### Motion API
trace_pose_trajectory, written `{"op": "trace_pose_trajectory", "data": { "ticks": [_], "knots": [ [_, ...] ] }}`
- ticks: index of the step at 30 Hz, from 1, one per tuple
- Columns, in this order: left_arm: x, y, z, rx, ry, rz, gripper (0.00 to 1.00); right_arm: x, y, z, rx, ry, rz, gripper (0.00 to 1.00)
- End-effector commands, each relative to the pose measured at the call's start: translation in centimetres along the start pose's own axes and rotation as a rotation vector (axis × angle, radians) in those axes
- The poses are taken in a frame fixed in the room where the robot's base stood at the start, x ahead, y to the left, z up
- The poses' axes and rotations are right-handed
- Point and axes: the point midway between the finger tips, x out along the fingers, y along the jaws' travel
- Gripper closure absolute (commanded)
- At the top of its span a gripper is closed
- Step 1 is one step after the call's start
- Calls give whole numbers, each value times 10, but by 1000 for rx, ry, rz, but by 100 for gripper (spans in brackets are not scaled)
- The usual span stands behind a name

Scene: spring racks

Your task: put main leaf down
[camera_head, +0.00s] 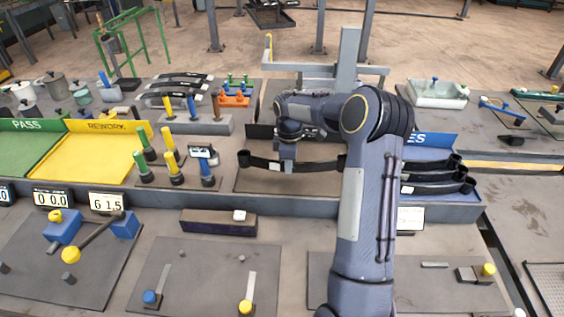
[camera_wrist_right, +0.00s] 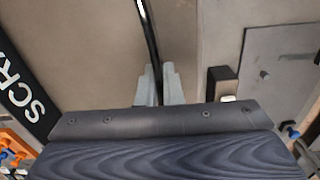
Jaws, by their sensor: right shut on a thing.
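The main leaf, a long dark curved strip with a rolled eye at each end (camera_head: 264,164), lies across the middle of the head view. My right gripper (camera_head: 288,165) points down on it near its middle, and my forearm hides part of its right half. In the right wrist view the leaf (camera_wrist_right: 150,35) runs up from between the two grey fingertips of the right gripper (camera_wrist_right: 159,73), which are closed on it. The leaf is over or on a bare brown-grey surface (camera_head: 258,183); I cannot tell whether it touches. My left gripper is not in view.
Several dark leaves (camera_head: 435,188) lie at the blue bin on the right. Green and yellow posts (camera_head: 172,160) stand left of the held leaf. A yellow REWORK area (camera_head: 95,155) is further left. A dark block (camera_head: 217,222) sits in front.

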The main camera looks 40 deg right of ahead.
Motion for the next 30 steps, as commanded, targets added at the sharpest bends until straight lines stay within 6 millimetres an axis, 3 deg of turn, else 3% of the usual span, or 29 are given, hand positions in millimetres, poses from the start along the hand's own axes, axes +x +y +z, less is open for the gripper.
{"op": "trace_pose_trajectory", "data": {
  "ticks": [7, 14, 26, 30],
  "knots": [
    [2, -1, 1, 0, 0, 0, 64, 9, 8, 5, 2, 2, 5, 100],
    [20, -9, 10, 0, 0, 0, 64, 41, 10, 6, 0, 2, 5, 100],
    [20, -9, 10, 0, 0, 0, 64, 43, 10, 5, 0, 2, 6, 100],
    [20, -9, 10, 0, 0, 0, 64, 45, 8, 6, 0, 0, 1, 79]
  ]
}}
